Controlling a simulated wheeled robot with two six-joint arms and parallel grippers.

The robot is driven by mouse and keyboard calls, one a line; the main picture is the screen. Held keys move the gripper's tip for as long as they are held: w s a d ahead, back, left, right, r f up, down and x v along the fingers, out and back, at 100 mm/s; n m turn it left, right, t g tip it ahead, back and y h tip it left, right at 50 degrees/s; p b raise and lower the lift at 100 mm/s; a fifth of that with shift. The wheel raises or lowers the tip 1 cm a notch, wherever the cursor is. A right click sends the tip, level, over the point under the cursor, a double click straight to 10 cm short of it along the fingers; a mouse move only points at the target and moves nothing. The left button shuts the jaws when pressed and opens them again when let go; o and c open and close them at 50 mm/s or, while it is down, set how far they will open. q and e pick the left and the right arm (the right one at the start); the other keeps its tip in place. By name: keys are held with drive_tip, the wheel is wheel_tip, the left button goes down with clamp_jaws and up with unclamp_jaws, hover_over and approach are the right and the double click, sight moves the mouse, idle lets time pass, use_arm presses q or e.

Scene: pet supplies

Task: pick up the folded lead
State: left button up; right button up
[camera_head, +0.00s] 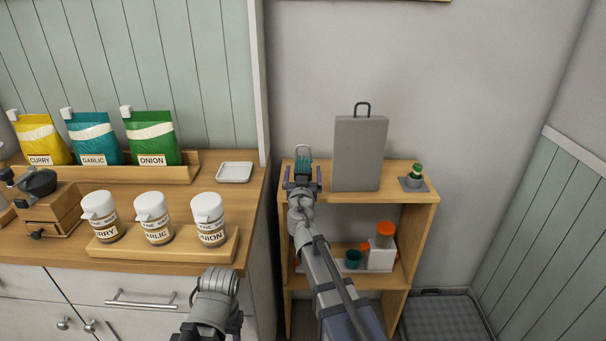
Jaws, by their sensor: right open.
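A small teal bundle that looks like the folded lead (304,166) lies at the left end of the top board of a wooden shelf unit. My right gripper (303,177) is open at the bundle, its two dark fingers on either side of it. The gripper and wrist hide the near part of the bundle, and I cannot tell whether the fingers touch it. Part of my left arm shows at the bottom, but its gripper is not visible.
A grey upright board with a handle (360,152) stands close right of the right gripper on the shelf unit (410,198). A small green-topped item (416,172) sits further right. The counter at left holds white-lidded jars (153,215), pouches (150,137) and a white dish (235,172).

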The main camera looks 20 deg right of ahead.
drive_tip(key=shift+s, duration=0.1)
clamp_jaws()
idle(0.7)
wheel_tip(320, 180, up, 10)
drive_tip(key=p, duration=1)
